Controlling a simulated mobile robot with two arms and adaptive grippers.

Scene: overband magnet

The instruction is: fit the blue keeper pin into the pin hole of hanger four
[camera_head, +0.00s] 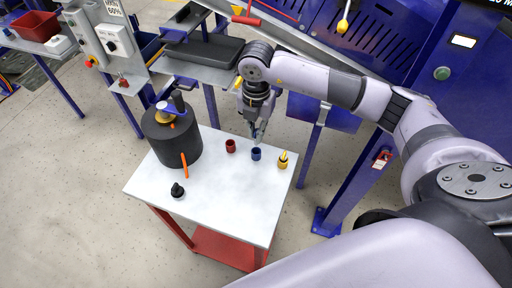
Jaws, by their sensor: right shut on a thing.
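My right gripper (256,138) reaches in from the right and points down over the right part of the white table. It is shut with its fingertips just above a small blue cup (256,154). The held thing is mostly hidden by the fingers and very small; its place over the blue cup fits the blue keeper pin, but its shape cannot be made out. Hanger four and its pin hole cannot be told apart in this view. My left gripper is not in view.
The white table (225,205) also bears a red cup (230,146), a yellow cup (283,162), a black knobbed piece (178,190) and a large black cylinder (172,143) with an orange stick (184,166). Blue machine legs (350,180) stand to the right. The table's front is clear.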

